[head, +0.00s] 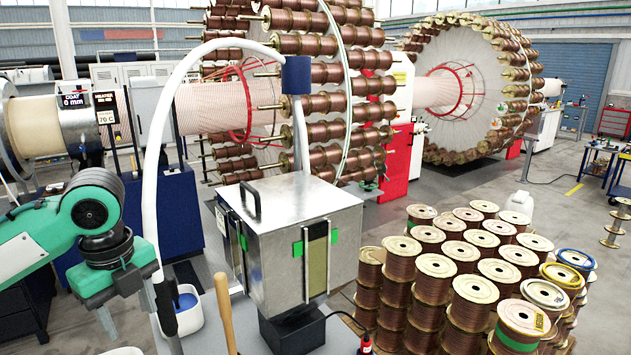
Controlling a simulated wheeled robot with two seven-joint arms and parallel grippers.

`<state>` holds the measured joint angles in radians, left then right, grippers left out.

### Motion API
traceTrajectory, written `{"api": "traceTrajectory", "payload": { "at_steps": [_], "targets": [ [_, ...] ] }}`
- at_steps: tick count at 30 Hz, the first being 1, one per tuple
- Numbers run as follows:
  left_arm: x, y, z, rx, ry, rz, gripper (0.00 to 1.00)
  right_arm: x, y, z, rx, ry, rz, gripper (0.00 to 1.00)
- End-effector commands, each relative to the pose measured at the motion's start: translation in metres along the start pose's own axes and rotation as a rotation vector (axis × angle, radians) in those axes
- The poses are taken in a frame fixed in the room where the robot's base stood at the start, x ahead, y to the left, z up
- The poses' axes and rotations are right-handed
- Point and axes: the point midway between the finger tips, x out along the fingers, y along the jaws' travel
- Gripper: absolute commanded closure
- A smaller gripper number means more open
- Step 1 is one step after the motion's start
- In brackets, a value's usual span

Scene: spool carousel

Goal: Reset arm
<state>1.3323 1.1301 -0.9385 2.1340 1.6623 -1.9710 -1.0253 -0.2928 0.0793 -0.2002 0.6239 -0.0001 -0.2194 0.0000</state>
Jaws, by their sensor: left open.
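My left arm comes in from the left edge, green with dark joints. My left gripper (137,332) points down at the lower left, its fingers spread apart. I see nothing held between them. It is left of the metal box (308,222) and beside a white tub with blue contents (186,308); I cannot tell whether it touches the white pipe next to it. My right arm and gripper are not in view.
A curved white pipe (150,170) rises near my left gripper. A wooden handle (226,312) stands in front. Stacked copper spools (434,266) fill the lower right. Large spool carousels (330,75) stand behind. A machine with a heater display (107,108) is at left. Open floor lies at right.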

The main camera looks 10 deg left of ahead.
Motion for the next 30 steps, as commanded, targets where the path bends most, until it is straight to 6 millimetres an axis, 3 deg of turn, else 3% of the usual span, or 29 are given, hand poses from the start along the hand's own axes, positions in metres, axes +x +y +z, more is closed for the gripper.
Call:
{"api": "traceTrajectory", "payload": {
  "at_steps": [9, 15, 23, 30],
  "targets": [
    [0.072, -0.034, -0.044, -0.069, 0.015, -0.061, 0.48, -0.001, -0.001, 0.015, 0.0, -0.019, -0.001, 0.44],
    [0.122, -0.049, -0.083, -0.162, 0.066, -0.128, 0.48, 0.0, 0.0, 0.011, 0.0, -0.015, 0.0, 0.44],
    [0.177, -0.055, -0.131, -0.344, 0.167, -0.207, 0.48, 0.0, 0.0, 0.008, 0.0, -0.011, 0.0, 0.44],
    [0.219, -0.047, -0.168, -0.576, 0.271, -0.257, 0.48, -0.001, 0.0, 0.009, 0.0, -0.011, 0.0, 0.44]
  ]
}}
